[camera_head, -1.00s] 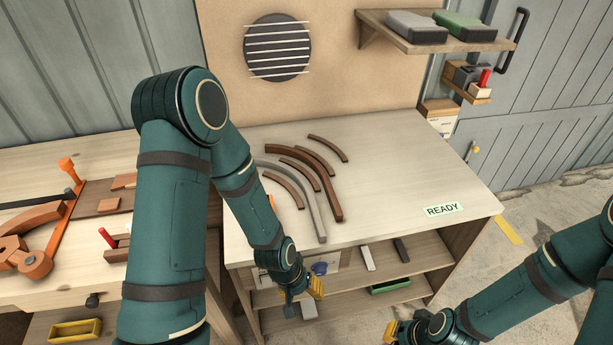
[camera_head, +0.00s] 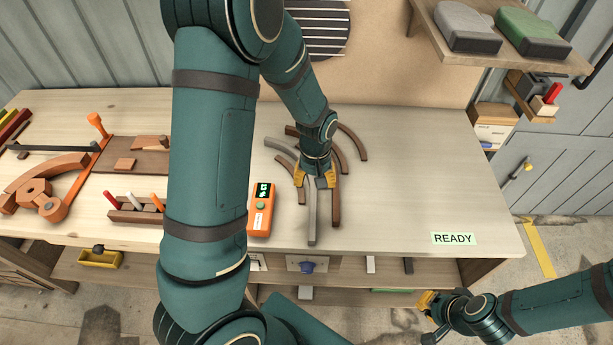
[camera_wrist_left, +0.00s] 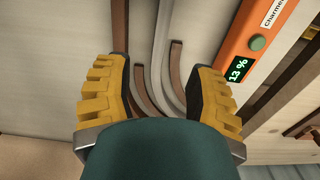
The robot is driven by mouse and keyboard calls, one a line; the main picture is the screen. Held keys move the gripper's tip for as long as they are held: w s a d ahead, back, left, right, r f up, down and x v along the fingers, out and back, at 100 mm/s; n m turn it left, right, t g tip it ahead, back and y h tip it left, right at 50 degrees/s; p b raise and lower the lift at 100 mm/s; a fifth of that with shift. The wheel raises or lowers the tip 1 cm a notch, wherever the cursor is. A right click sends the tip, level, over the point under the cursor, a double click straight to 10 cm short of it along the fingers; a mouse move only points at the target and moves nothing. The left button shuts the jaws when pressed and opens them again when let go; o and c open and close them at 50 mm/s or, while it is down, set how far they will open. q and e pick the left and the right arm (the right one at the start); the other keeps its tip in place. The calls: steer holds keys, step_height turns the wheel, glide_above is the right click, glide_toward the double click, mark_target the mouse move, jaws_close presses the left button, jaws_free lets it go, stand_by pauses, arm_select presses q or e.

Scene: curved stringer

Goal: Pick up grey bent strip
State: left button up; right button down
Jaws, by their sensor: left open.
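The grey bent strip (camera_head: 312,222) lies on the pale workbench among brown curved strips, its straight end toward the front edge and its far part hidden by my left arm. In the left wrist view the grey strip (camera_wrist_left: 161,45) runs between the fingers. My left gripper (camera_head: 315,182) is open, pointing down over the strip; I cannot tell how far above it is. It also shows in the left wrist view (camera_wrist_left: 162,95), its yellow pads on either side of the strip. My right gripper (camera_head: 428,303) is low at the right, away from the bench top; its jaws are unclear.
Brown curved strips (camera_head: 336,205) lie close on both sides of the grey one. A READY label (camera_head: 454,239) is at the bench's front right, and the bench top (camera_head: 420,180) there is clear.

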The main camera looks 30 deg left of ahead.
arm_select(q)
glide_above(313, 207)
steer(key=f, duration=0.6)
steer(key=shift+w+a+f+b, duration=0.15)
steer(key=shift+w+f+b, duration=0.1)
steer(key=shift+b, duration=0.15)
steer(key=shift+s+f+b, duration=0.2)
steer(key=shift+f+b, duration=0.15)
steer(key=shift+f, duration=2.75)
jaws_close()
